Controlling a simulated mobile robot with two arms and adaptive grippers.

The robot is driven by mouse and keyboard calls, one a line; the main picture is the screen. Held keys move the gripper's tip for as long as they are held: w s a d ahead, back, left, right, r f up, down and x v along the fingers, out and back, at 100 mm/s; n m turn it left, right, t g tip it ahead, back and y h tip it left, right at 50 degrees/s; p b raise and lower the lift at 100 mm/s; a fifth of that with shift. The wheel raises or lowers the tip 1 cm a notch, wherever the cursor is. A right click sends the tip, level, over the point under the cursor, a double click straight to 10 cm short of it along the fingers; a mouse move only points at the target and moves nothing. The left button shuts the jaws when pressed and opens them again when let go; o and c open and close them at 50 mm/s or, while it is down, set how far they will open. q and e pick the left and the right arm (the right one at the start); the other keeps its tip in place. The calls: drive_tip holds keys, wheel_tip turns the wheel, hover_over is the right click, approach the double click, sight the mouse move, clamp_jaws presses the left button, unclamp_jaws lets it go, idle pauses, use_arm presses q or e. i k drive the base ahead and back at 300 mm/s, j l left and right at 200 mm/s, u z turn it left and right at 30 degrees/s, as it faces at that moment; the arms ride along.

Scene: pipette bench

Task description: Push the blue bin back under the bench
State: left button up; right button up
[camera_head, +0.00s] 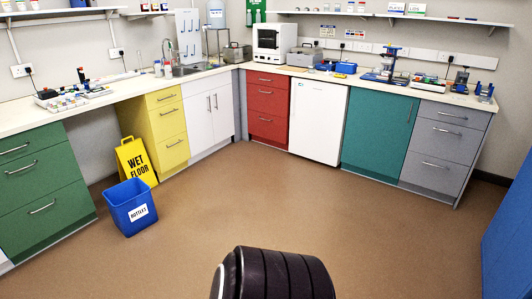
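The blue bin (131,207) stands upright on the brown floor at the left, with a white label on its front. It is out in front of the open gap (97,149) under the left bench (122,91), between the green drawers and the yellow drawers. A yellow wet floor sign (136,161) stands just behind the bin, close to it. The bin's contents are not clear. Neither of my grippers shows in the head view. A dark rounded part of my own body is at the bottom middle.
Green drawers (42,187) stand left of the bin and yellow drawers (167,130) to its right. Red drawers (267,105), a white fridge (317,122) and teal doors (379,134) line the back. A blue cabinet (510,235) edges the right. The middle floor (290,205) is clear.

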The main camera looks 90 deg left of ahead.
sight(131, 204)
drive_tip(key=u, duration=3.9)
drive_tip(key=i+l+z, duration=0.1)
drive_tip(key=i, duration=1)
